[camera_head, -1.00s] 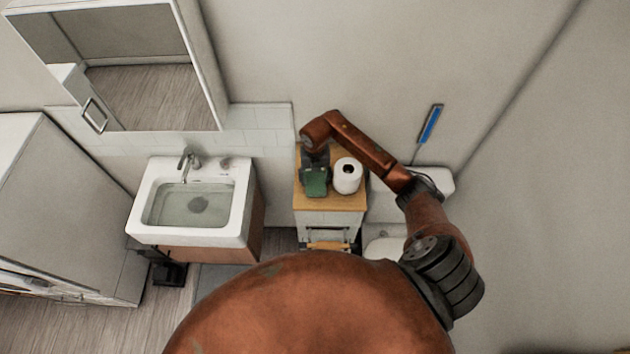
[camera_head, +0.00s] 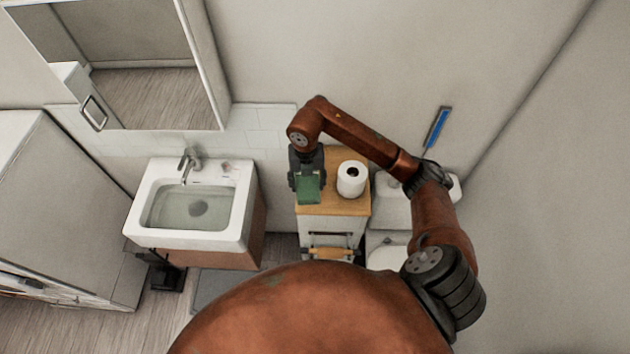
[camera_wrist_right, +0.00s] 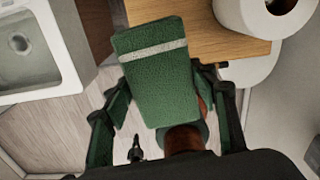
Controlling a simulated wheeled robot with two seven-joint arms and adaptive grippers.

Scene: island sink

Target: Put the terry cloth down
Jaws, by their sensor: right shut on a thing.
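The terry cloth (camera_wrist_right: 155,75) is a folded green rectangle with a pale stripe across its far end. My right gripper (camera_head: 308,177) is shut on it, and the cloth also shows below the gripper in the head view (camera_head: 308,191). In the right wrist view the fingers (camera_wrist_right: 160,88) stand on either side of the cloth. The cloth overlaps the front left corner of the wooden cabinet top (camera_head: 335,207) in view. Whether it touches the top I cannot tell. My left gripper is not in view.
A white paper roll (camera_head: 351,180) stands on the cabinet top, just right of the gripper. A white sink (camera_head: 236,238) is to the left. A toilet (camera_head: 393,205) is to the right. A blue-handled brush (camera_head: 437,128) is by the wall. Bare wood shows in front of the roll.

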